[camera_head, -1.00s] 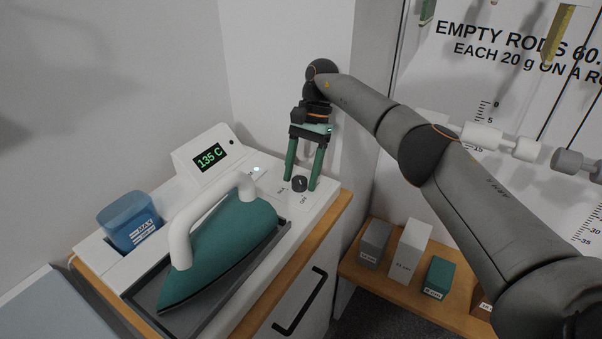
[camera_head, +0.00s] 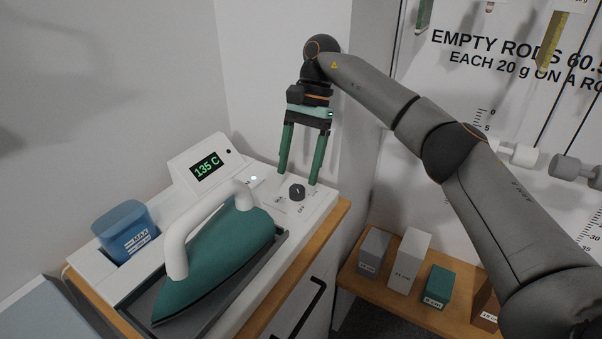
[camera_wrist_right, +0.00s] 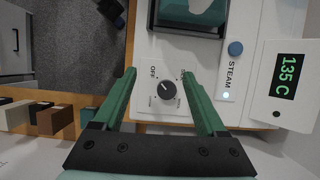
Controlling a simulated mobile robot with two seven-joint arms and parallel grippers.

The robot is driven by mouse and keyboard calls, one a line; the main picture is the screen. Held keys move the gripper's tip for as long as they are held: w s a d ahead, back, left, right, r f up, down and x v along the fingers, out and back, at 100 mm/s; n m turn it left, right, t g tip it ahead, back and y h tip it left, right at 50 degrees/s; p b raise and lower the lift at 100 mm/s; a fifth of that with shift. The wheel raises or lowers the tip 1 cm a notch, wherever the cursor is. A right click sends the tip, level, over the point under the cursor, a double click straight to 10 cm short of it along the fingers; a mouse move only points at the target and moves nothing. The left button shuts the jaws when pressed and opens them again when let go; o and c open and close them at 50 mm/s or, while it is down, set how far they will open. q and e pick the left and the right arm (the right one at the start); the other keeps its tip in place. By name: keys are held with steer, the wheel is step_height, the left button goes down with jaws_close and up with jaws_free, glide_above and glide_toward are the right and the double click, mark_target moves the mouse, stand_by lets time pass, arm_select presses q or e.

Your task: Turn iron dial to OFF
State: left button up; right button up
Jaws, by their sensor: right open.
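The iron dial (camera_head: 297,192) is a small dark round knob on the white station top, right of the iron. It also shows in the right wrist view (camera_wrist_right: 168,90), with an OFF label printed at its upper left; I cannot tell surely where its pointer is set. My right gripper (camera_head: 298,177) has green fingers, open and empty, just above and behind the dial. In the right wrist view its fingers (camera_wrist_right: 158,74) lie on either side of the dial, apart from it. The teal iron (camera_head: 222,255) with a white handle rests on its tray. My left gripper is not in view.
A display (camera_head: 208,166) reads 135 C behind the iron. A blue water tank (camera_head: 126,230) stands at the left. A STEAM button (camera_wrist_right: 236,48) sits near the display. Walls stand close behind the station. Several blocks stand on a wooden shelf (camera_head: 390,297) at the right.

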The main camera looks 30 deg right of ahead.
steer(key=s+a+r+b, duration=0.1)
steer(key=s+a+r, duration=0.3)
steer(key=s, duration=0.5)
step_height(320, 180, up, 2)
steer(key=shift+s+a+r, duration=0.1)
steer(key=shift+s+a, duration=0.25)
steer(key=shift+s, duration=0.05)
